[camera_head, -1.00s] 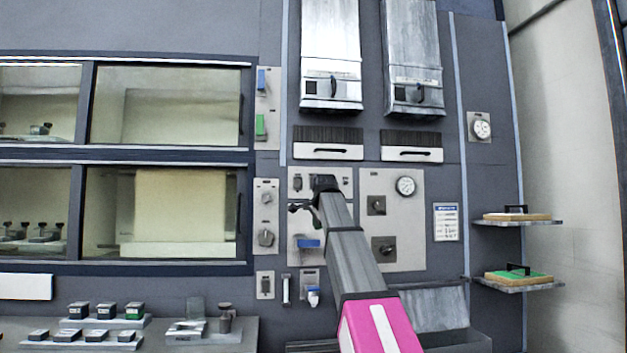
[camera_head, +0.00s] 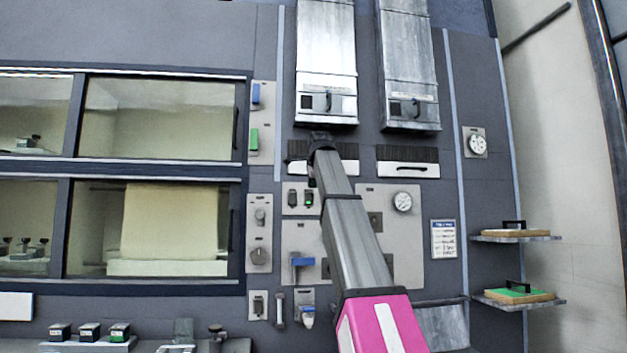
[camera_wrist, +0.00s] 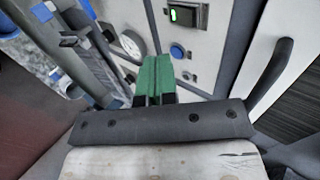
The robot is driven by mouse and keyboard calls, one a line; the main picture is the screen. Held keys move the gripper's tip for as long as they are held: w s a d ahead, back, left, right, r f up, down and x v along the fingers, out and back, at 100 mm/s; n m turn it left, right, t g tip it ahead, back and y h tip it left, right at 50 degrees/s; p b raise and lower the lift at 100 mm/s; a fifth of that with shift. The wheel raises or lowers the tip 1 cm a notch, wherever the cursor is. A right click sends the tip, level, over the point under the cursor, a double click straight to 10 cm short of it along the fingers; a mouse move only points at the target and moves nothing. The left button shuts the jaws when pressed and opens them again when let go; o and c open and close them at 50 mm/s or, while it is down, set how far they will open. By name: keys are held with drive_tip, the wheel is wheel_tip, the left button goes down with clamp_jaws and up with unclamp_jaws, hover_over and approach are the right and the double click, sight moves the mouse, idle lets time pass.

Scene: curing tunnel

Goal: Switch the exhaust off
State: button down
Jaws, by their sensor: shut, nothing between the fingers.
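A small grey plate (camera_head: 316,211) on the dark wall panel carries two dark rocker switches. The left rocker (camera_head: 292,198) looks plain; the right rocker (camera_head: 308,199) shows a green light. A lit green rocker (camera_wrist: 183,15) also shows at the top of the wrist view. I cannot read any label, so I cannot tell which switch is the exhaust. My gripper (camera_head: 314,158) is above the plate, in front of the left grille. In the wrist view its green fingers (camera_wrist: 153,80) are together and empty, apart from the switch.
Two metal hoods (camera_head: 327,60) hang above. A handled panel (camera_head: 408,168) sits under the right grille. A blue lever (camera_head: 302,262) and a gauge (camera_head: 402,201) are on lower panels. A dark handle (camera_wrist: 270,80) stands close on the right in the wrist view.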

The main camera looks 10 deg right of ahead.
sight(308, 199)
drive_tip(key=w+f, duration=0.1)
drive_tip(key=w, duration=0.1)
drive_tip(key=w+f, duration=0.1)
drive_tip(key=w, duration=0.2)
drive_tip(key=w+f, duration=0.1)
drive_tip(key=w, duration=0.1)
drive_tip(key=shift+w+f, duration=0.1)
drive_tip(key=shift+w, duration=0.65)
